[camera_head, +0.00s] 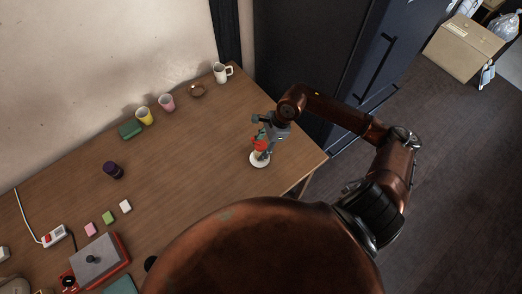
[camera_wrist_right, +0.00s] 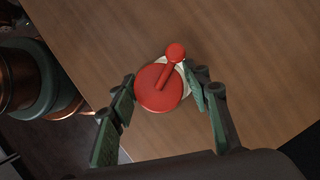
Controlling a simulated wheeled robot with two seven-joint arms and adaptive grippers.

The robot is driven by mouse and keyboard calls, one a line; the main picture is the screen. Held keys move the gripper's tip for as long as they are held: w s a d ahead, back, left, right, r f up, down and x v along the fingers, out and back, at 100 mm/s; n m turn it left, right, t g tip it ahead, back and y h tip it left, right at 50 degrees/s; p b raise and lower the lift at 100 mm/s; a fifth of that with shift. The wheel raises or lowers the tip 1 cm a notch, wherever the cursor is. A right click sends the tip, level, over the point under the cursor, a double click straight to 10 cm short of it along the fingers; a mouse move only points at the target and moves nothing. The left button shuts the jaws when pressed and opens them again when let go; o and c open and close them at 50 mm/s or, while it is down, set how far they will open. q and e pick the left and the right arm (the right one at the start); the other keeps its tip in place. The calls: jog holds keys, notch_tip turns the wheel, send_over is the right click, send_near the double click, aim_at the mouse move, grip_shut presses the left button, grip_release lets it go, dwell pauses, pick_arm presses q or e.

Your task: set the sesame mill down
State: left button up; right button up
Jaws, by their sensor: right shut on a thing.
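The sesame mill (camera_head: 259,159) shows a red upper part and a white round base near the table's right side. In the right wrist view its round red lid and red crank (camera_wrist_right: 160,88) are seen from above, with a bit of white rim behind. My right gripper (camera_head: 262,146) is shut on the mill from above, one finger on each side. The mill looks upright. I cannot tell if its base touches the wooden table (camera_head: 200,160) or hangs just above it. My left gripper is not in view.
White (camera_head: 220,73), pink (camera_head: 166,103) and yellow (camera_head: 144,116) mugs, a small brown dish (camera_head: 196,91) and a green block (camera_head: 130,129) line the wall. A dark purple jar (camera_head: 113,170) stands left. The tabletop around the mill is clear; the table's right edge is near.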

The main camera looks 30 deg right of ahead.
jog(key=shift+w+d+f, duration=0.2)
jog(key=shift+f, duration=0.1)
notch_tip(320, 180, down, 3)
jog(key=shift+f, duration=0.15)
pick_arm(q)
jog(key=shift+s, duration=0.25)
pick_arm(e)
jog(key=shift+d, duration=0.1)
jog(key=shift+f, duration=0.15)
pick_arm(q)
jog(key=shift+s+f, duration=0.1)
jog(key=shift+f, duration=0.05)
pick_arm(e)
jog(key=o, duration=1.3)
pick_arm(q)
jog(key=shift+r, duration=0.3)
pick_arm(e)
jog(key=v, duration=1.2)
